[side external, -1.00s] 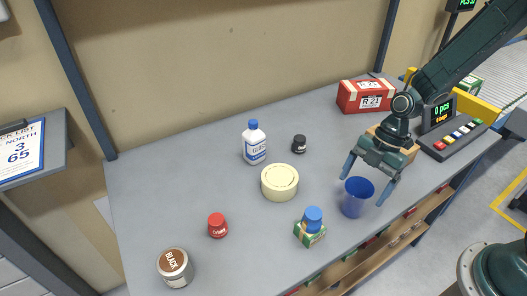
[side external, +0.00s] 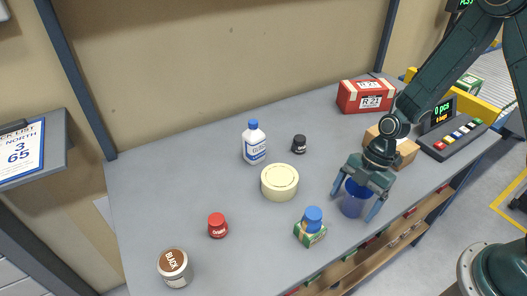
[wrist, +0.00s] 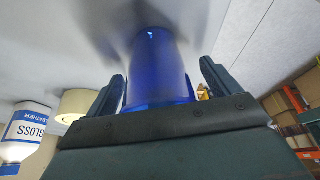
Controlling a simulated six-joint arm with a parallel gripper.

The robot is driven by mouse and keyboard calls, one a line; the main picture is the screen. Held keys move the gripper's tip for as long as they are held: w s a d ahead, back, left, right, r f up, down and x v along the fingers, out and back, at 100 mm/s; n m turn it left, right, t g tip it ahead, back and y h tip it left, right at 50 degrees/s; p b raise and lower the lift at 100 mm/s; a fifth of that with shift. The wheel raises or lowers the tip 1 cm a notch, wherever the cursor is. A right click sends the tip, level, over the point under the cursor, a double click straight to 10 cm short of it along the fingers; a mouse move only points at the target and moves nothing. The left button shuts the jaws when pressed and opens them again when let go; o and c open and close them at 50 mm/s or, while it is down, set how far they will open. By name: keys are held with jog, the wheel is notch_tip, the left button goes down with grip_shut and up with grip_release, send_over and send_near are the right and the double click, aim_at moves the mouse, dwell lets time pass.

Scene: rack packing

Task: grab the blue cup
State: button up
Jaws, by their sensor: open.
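The blue cup (side external: 353,201) stands upright on the grey bench near its front edge in the side view. My gripper (side external: 354,208) is open, pointing down over the cup, with one finger on each side of it. The gripper's palm hides part of the cup's rim. In the wrist view the blue cup (wrist: 158,70) fills the space between the two open fingers (wrist: 162,88). A gap shows beside the right finger; whether the left finger touches the cup I cannot tell.
A cardboard box (side external: 403,152) is behind my gripper.

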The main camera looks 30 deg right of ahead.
jog(key=c, duration=1.1)
jog(key=shift+o, duration=0.2)
jog(key=shift+r, duration=0.2)
notch_tip(320, 180, up, 20)
jog(key=shift+f, duration=0.2)
dwell(0.4)
